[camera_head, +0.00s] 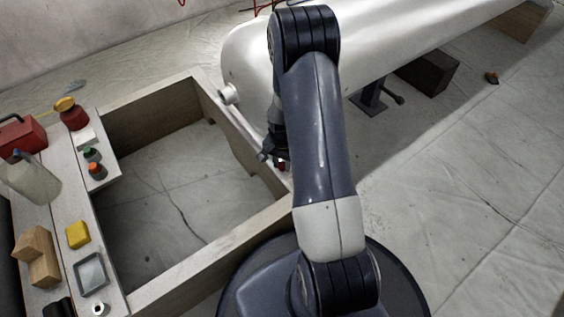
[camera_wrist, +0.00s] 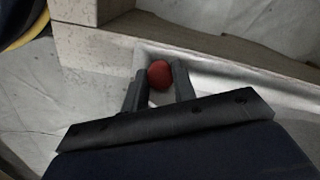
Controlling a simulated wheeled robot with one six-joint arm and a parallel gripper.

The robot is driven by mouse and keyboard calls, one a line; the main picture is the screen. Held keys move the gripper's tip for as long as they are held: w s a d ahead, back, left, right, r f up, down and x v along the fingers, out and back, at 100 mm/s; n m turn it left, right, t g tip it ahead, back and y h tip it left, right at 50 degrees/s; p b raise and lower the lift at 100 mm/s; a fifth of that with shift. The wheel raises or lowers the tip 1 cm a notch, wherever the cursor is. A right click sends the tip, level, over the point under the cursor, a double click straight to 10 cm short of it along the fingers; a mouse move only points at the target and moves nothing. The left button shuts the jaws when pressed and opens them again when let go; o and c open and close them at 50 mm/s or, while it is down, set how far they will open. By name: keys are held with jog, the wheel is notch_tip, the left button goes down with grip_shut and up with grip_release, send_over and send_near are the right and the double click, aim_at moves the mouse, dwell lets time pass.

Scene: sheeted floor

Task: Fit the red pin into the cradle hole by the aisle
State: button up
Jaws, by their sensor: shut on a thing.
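The red pin (camera_wrist: 160,74) shows as a round red end between the two fingers of my gripper (camera_wrist: 158,82) in the wrist view. The fingers are closed on it from both sides. In the head view my gripper (camera_head: 276,159) is beside the far right part of the wooden frame, with a bit of the red pin (camera_head: 283,167) just below it. A pale wooden corner (camera_wrist: 110,50) lies right behind the pin in the wrist view. The cradle hole is not visible, and I cannot tell whether the pin touches the wood.
A large white cylindrical body (camera_head: 245,62) lies behind my arm. A plank (camera_head: 85,215) on the left carries a yellow block (camera_head: 77,234), a grey tray (camera_head: 91,274), a jug (camera_head: 30,178) and small bottles. Open floor (camera_head: 470,210) lies to the right.

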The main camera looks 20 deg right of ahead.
jog(key=shift+f, duration=0.25)
jog(key=o, duration=1.1)
notch_tip(320, 180, up, 11)
jog(key=p, duration=0.4)
jog(key=shift+p, duration=0.3)
jog(key=shift+f, duration=0.1)
notch_tip(320, 180, down, 10)
jog(key=b, duration=0.4)
jog(key=shift+s+a+f+b, duration=0.1)
jog(key=shift+s+f+b, duration=0.1)
jog(key=shift+b, duration=0.2)
jog(key=shift+r+p, duration=0.3)
jog(key=shift+w, duration=0.2)
